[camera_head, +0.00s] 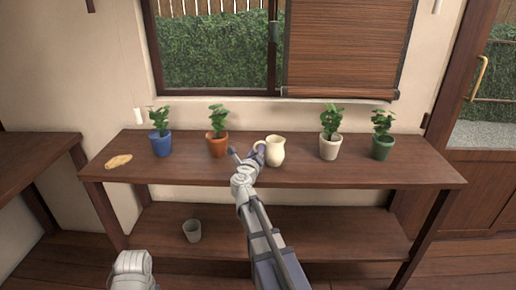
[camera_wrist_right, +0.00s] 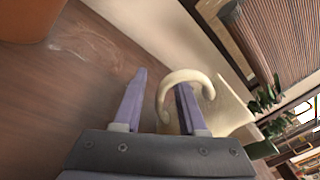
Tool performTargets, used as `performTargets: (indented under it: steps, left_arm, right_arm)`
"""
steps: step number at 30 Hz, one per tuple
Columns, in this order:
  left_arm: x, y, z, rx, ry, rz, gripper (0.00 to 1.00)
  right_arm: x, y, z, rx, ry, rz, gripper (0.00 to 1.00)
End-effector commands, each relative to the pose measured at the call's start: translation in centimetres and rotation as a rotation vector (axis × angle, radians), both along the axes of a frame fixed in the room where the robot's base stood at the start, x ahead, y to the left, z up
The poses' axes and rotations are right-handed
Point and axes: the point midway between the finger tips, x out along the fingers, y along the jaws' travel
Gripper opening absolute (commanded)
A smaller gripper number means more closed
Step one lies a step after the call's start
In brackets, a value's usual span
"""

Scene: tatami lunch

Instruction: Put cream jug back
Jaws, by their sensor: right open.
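The cream jug (camera_head: 275,151) stands upright on the upper shelf, between the orange-potted plant and the white-potted plant. Its handle is on the left side. My right gripper (camera_head: 247,151) is open at the handle. In the right wrist view the jug's curved handle (camera_wrist_right: 163,98) shows between the fingers of my right gripper (camera_wrist_right: 161,80), and one finger appears to be inside the handle loop. I cannot tell whether the fingers touch it. The jug body (camera_wrist_right: 228,108) is partly hidden behind that finger. Only part of my left arm shows at the lower left; its gripper is out of view.
The wooden shelf (camera_head: 300,178) holds plants in blue (camera_head: 160,146), orange (camera_head: 217,147), white (camera_head: 329,148) and green (camera_head: 382,149) pots. A tan object (camera_head: 118,161) lies at its left end. A grey cup (camera_head: 192,230) stands on the lower shelf (camera_head: 340,238).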

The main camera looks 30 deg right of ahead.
Motion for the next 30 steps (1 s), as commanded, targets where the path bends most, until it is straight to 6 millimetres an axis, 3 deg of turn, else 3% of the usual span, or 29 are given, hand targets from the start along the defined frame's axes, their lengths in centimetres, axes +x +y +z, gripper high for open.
performTargets:
  steps: [6,15,30]
  left_arm:
    - [0.0,0.0,0.1,0.000,0.000,0.000,0.50]
    - [0.0,0.0,0.1,0.000,0.000,0.000,0.50]
    - [0.0,0.0,0.2,0.000,0.000,0.000,0.50]
  right_arm:
    - [-3.9,3.2,0.1,-0.001,0.001,0.004,0.41]
    - [-7.5,6.6,0.2,-0.001,0.000,0.003,0.41]
    - [-8.3,7.5,0.2,0.000,0.000,0.001,0.41]
